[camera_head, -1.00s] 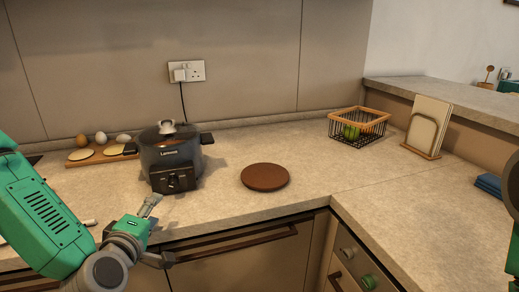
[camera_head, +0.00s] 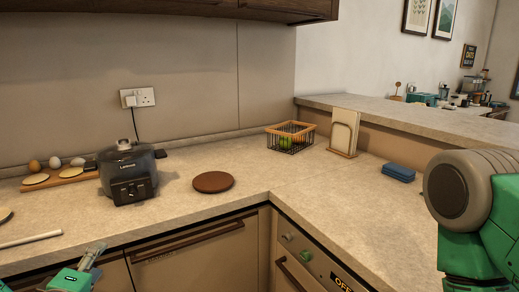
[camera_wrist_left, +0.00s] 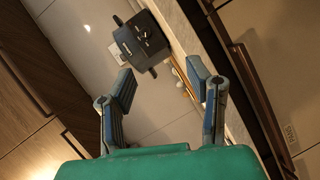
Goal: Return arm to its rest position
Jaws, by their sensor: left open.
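My left gripper (camera_head: 92,256) is low at the left in the head view, in front of the counter's front edge. In the left wrist view my left gripper (camera_wrist_left: 162,88) has its two fingers spread apart with nothing between them. The dark cooker (camera_head: 128,174) stands on the counter beyond it, and it also shows past the fingers in the left wrist view (camera_wrist_left: 138,44). My right arm (camera_head: 470,205) shows at the right edge, but its gripper is out of view.
A brown round board (camera_head: 213,182) lies right of the cooker. A wooden board (camera_head: 70,178) with eggs is at the left. A wire basket (camera_head: 291,138), a board holder (camera_head: 343,133) and a blue block (camera_head: 398,172) stand further right. Counter between them is clear.

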